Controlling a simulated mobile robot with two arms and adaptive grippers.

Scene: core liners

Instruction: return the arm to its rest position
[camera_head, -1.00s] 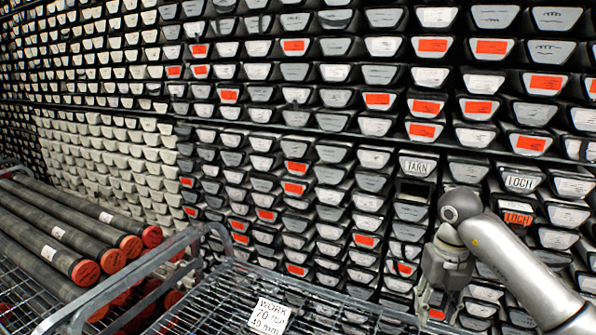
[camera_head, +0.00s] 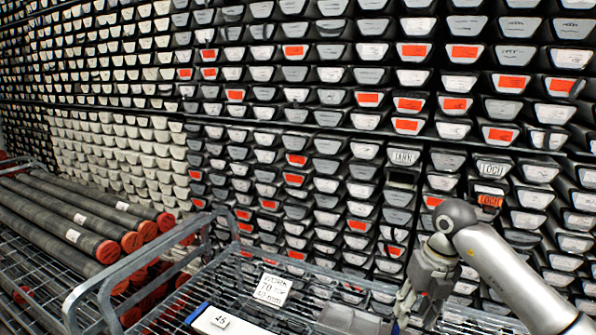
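My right arm comes in from the lower right. My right gripper (camera_head: 408,308) hangs downward at the lower right, over the wire cart and in front of the wall of liners. Its fingertips are small and dark against the cart, so I cannot tell whether they are open or shut, and no held thing is clear. A dark opening (camera_head: 400,178) shows in the wall under the label "TARN", above the gripper. My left gripper is out of the picture.
The wire cart (camera_head: 245,262) has a grey rail and a "WORK 70 TOP" card (camera_head: 272,288). A white-topped, blue-edged piece marked "45" (camera_head: 218,321) lies at its front. Dark tubes with orange-red ends (camera_head: 75,230) lie at left. The liner wall (camera_head: 330,145) fills the back.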

